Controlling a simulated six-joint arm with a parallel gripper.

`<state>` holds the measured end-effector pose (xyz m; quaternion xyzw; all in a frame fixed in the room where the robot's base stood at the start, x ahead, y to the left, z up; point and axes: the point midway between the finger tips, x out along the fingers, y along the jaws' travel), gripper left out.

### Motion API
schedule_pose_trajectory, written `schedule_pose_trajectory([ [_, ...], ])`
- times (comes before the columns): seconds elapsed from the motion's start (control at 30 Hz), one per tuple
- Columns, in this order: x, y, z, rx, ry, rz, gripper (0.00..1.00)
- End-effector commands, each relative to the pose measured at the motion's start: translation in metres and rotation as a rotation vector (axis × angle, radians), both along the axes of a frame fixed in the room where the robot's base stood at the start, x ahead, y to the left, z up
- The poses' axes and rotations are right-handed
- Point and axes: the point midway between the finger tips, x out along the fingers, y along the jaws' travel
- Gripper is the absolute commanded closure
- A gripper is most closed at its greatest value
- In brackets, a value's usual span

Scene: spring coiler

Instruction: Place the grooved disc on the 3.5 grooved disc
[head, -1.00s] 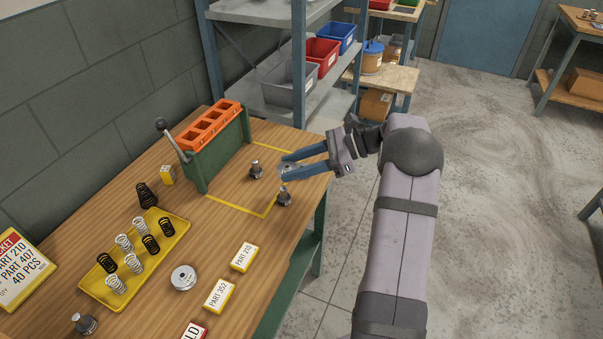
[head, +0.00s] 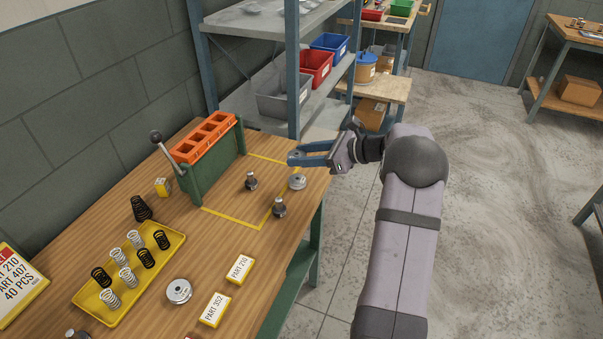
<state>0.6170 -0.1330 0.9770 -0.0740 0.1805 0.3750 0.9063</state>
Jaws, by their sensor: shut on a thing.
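My gripper (head: 293,158) is above the far right part of the workbench, its blue fingers pointing left. It is shut on a grooved disc (head: 298,154), of which only a small grey part shows between the fingers. A second grey grooved disc (head: 297,182) lies flat on the bench just below the gripper, apart from it. A third grey disc (head: 180,291) lies near the yellow tray. No 3.5 marking is readable on either disc on the bench.
Two dark knobbed pieces, one nearer (head: 279,207) and one farther (head: 251,181), stand by the yellow taped outline (head: 233,220). A green coiler with an orange top (head: 205,137) stands left of them. A yellow tray (head: 166,265) holds several springs. Shelving (head: 293,70) rises behind.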

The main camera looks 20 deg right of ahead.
Motion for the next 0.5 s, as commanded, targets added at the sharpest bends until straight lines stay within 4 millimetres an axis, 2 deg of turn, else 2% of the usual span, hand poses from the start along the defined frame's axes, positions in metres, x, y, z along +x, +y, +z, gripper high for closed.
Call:
schedule_pose_trajectory([
  [0.2,0.000,0.000,-0.024,0.001,-0.001,0.000,0.90],
  [0.5,0.000,0.000,-0.033,0.001,-0.002,0.000,0.90],
])
